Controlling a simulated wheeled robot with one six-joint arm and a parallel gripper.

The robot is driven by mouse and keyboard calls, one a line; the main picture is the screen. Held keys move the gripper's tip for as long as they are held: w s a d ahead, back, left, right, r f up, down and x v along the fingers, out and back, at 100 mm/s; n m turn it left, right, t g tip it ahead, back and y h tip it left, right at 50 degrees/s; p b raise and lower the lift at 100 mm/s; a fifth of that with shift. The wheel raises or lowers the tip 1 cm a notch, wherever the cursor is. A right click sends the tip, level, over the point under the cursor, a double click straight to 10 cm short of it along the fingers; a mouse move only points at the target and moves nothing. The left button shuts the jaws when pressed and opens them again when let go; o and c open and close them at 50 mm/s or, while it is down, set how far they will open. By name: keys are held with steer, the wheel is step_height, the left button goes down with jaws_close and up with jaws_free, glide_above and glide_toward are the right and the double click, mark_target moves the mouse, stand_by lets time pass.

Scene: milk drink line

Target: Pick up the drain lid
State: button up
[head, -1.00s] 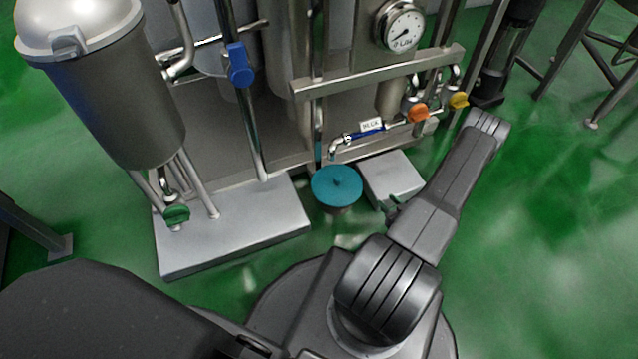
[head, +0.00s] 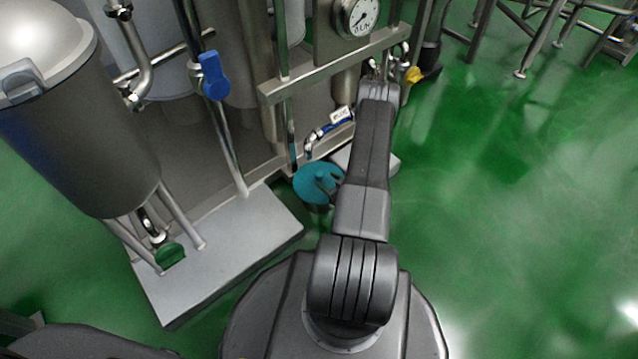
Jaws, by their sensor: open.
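The drain lid (head: 308,187) is a round teal disc with a small knob on top. It lies level on a short round support near the floor, in front of the milk pipe outlet. My gripper (head: 330,185) is open and empty at the lid's right side, its dark fingers overlapping the lid's right part in the picture. My forearm hides part of the gripper and the area right of the lid. I cannot tell whether the fingers touch the knob.
A grey plinth (head: 220,245) under the steel filter vessel (head: 85,130) stands left of the lid. A smaller grey block (head: 345,157) is behind my arm. Behind are steel pipes, a blue valve handle (head: 212,76) and a gauge (head: 357,17).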

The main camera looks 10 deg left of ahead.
mark_target(322, 178)
steer(key=b+x, duration=0.2)
steer(key=x, duration=0.2)
steer(key=shift+a+f+b, duration=0.2)
steer(key=shift+a+b, duration=0.1)
steer(key=shift+a, duration=0.15)
steer(key=shift+w+a, duration=0.2)
jaws_close()
